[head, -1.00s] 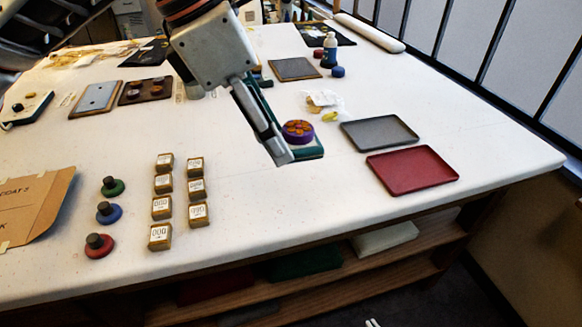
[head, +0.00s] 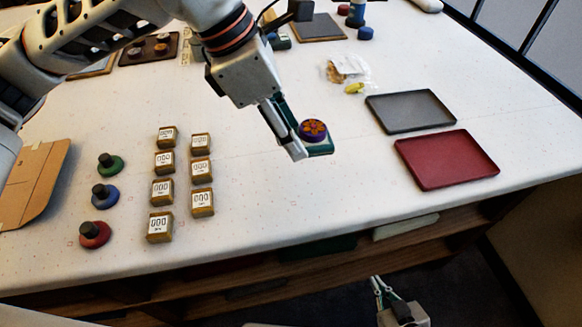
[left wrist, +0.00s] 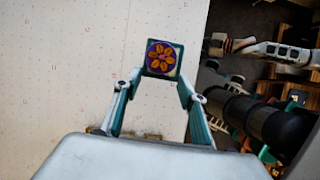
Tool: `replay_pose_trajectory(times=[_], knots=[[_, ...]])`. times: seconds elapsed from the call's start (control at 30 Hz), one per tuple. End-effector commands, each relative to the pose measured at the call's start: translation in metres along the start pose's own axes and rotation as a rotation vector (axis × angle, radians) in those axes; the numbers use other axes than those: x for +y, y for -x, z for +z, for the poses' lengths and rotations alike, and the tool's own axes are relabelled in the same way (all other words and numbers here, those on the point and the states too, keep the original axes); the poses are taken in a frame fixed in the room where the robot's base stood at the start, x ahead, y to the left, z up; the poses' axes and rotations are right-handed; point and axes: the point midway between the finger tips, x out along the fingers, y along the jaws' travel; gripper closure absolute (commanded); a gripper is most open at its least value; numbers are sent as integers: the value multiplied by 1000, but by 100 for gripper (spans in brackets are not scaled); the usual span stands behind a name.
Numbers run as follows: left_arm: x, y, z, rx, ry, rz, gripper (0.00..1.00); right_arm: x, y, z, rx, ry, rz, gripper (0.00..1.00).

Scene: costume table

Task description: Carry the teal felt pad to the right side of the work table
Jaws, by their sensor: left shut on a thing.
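The teal felt pad (head: 321,149) is a small flat square in the head view, with a round purple piece (head: 313,130) bearing an orange flower pattern on top. My left gripper (head: 305,148) is shut on the pad and holds it level over the near middle of the white work table (head: 270,205). In the left wrist view the pad (left wrist: 151,70) sits between the fingertips, mostly hidden by the purple piece. My right gripper (head: 381,288) is low at the bottom of the head view, beyond the table's front edge; its finger opening is unclear.
A grey tray (head: 410,110) and a red tray (head: 447,160) lie on the right side. Several small labelled blocks (head: 162,191) and three knobbed discs (head: 105,196) stand at left. A clear bag (head: 345,69) lies behind the pad. Table between pad and red tray is clear.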

Motion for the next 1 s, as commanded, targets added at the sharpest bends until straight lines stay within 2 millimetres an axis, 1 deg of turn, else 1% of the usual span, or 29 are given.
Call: replay_pose_trajectory(times=[0.03, 0.1, 0.23, 0.3, 0.47, 0.73, 1.0], knots=[[-1, -12, -6, 2, 2, -6, 81, 0, 0, -2, 3, 1, 1, 100], [-1, -27, -12, 2, 2, -5, 81, 1, -1, -4, 8, 1, 2, 100], [-1, -46, -20, 0, 1, -3, 81, 2, -1, -9, 16, 2, 4, 100], [0, -52, -22, 0, 1, -2, 81, 2, -2, -9, 17, 3, 4, 100], [0, -60, -25, 0, 0, -1, 81, 3, -2, -9, 16, 3, 5, 100], [-1, -90, -38, 0, 1, -2, 81, 3, -2, -6, 13, 4, 5, 100], [0, -92, -39, 0, 0, 0, 81, 3, -3, -5, 12, 4, 5, 100]])
